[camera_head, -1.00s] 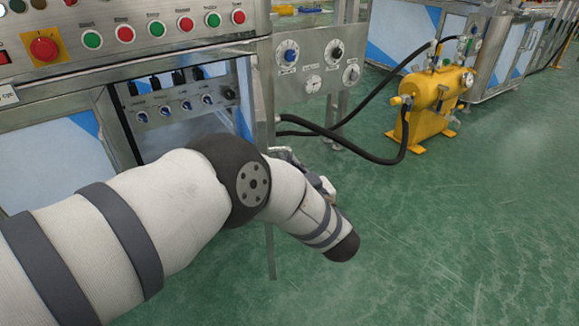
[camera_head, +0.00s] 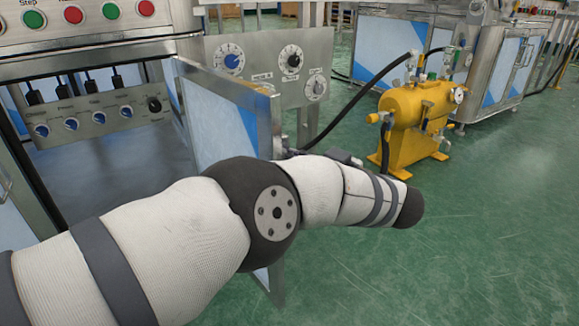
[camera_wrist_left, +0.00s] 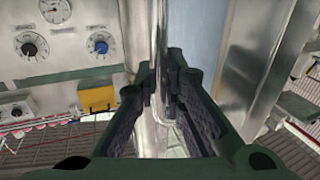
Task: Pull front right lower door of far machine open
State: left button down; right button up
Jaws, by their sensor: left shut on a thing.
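The door (camera_head: 215,112), a blue and white panel in a metal frame, stands swung out from the machine (camera_head: 130,50) at the left. The opening beside it shows the lower compartment. My left arm crosses in front of the door's lower part, and my left gripper is mostly hidden behind it in the head view. In the left wrist view my left gripper (camera_wrist_left: 163,92) is closed around the upright metal door handle (camera_wrist_left: 160,35). My right gripper is in neither view.
A dial panel (camera_head: 268,65) stands behind the door. A yellow tank (camera_head: 412,120) with black hoses stands on the floor at the right, before another machine (camera_head: 500,60). The green floor (camera_head: 480,250) in front is clear.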

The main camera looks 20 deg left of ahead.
pick_arm(q)
jog(key=shift+w, duration=0.35)
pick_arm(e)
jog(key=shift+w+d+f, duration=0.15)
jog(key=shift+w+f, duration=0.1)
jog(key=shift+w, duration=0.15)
pick_arm(q)
jog(key=c, duration=1.6)
grip_release()
jog(key=shift+c, duration=0.2)
